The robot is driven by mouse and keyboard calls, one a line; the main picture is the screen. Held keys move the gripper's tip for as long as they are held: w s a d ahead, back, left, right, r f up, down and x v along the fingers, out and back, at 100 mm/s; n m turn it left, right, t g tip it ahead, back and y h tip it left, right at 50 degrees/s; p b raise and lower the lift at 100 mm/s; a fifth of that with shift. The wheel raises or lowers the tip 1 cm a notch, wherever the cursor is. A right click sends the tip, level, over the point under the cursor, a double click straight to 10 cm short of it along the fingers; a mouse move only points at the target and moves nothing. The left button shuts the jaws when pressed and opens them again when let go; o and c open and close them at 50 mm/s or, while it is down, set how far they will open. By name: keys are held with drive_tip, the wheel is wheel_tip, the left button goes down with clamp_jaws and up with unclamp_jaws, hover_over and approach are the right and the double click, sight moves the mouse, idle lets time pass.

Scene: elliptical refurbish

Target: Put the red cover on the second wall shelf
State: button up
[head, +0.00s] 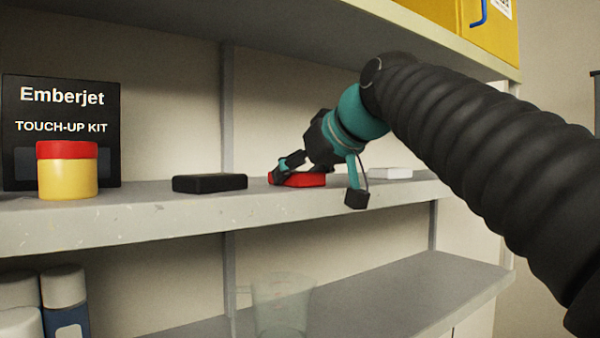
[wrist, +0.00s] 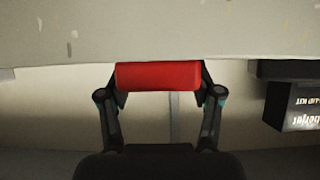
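The red cover (head: 305,180) is a small flat block on the middle shelf in view (head: 150,221), between a black block and a white block. In the wrist view, which looks upside down, the red cover (wrist: 158,76) lies across the space between my two fingers. My gripper (head: 320,182) reaches in from the right with its fingers spread around the cover. In the head view a gap shows between the cover and the right finger; the left finger overlaps the cover's left end. Whether that finger touches it, I cannot tell.
A black block (head: 210,183) lies left of the cover, a white block (head: 390,173) right. A yellow jar with a red lid (head: 67,172) stands before a black Emberjet box (head: 60,100). The lower shelf (head: 400,300) has free room right of a clear cup (head: 281,305).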

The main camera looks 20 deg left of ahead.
drive_tip(key=o, duration=0.4)
drive_tip(key=shift+r+p, duration=0.3)
drive_tip(key=shift+s+d+r, duration=0.1)
drive_tip(key=shift+s+d, duration=0.15)
drive_tip(key=shift+d, duration=0.05)
drive_tip(key=v, duration=1.1)
drive_tip(key=shift+s, duration=0.15)
